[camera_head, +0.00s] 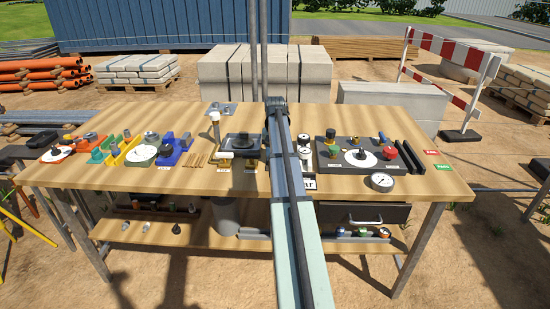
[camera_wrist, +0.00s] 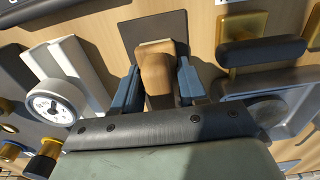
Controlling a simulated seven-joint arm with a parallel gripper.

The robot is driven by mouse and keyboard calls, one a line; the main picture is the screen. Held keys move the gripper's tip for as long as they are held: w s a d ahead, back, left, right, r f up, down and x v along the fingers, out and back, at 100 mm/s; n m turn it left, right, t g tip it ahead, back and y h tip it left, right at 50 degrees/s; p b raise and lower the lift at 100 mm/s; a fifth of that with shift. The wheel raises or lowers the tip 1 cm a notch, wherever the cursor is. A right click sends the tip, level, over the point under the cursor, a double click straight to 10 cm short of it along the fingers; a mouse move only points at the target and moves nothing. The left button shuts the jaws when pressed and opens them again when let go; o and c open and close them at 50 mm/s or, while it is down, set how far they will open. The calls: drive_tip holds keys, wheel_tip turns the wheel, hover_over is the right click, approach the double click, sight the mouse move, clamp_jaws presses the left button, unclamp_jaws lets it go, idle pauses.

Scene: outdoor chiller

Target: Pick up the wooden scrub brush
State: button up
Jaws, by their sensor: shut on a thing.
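The wooden scrub brush (camera_wrist: 156,68) shows in the wrist view as a brown wooden block with a paler end. My gripper (camera_wrist: 160,82) is shut on it, with one blue-grey finger on each side. A dark square plate (camera_wrist: 140,30) shows beyond the brush; I cannot tell whether the brush touches it. The brush's lower part is hidden by my gripper body. In the head view my arm covers the brush and the fingertips, over the middle of the wooden workbench (camera_head: 230,183).
A brass valve with a black handle (camera_wrist: 260,50) stands close right of my gripper in the wrist view. A round gauge (camera_wrist: 55,103) and grey bracket lie to the left. In the head view, colored trays (camera_head: 120,152) sit left; a dark fittings panel (camera_head: 345,160) sits right.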

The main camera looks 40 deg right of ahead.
drive_tip(key=shift+c, duration=0.6)
drive_tip(key=shift+r, duration=0.1)
wheel_tip(320, 180, up, 10)
drive_tip(key=shift+f, duration=0.1)
